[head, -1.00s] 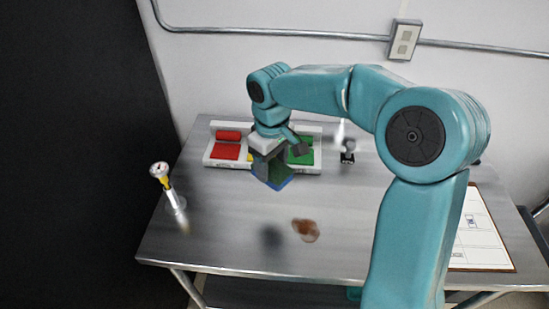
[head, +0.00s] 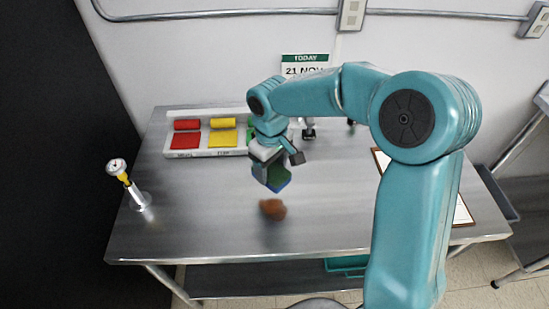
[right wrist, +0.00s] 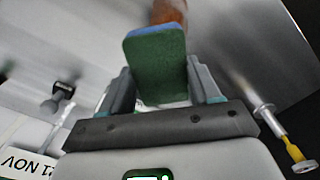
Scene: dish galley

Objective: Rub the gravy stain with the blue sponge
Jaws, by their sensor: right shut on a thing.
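The blue sponge (head: 273,178) has a green face and a blue edge. My right gripper (head: 268,160) is shut on it and holds it above the steel table. In the right wrist view the sponge (right wrist: 156,52) stands out between the two fingers (right wrist: 165,95), green side showing. The brown gravy stain (head: 272,209) lies on the table just in front of the sponge in the head view. In the right wrist view the stain (right wrist: 170,12) shows beyond the sponge, partly hidden by it. My left gripper is not in view.
A white tray (head: 205,153) with red, yellow and green pieces stands at the back of the table. A gauge on a stand (head: 128,185) is at the left edge. A clipboard (head: 462,212) lies at right, partly behind my arm. The front left tabletop is clear.

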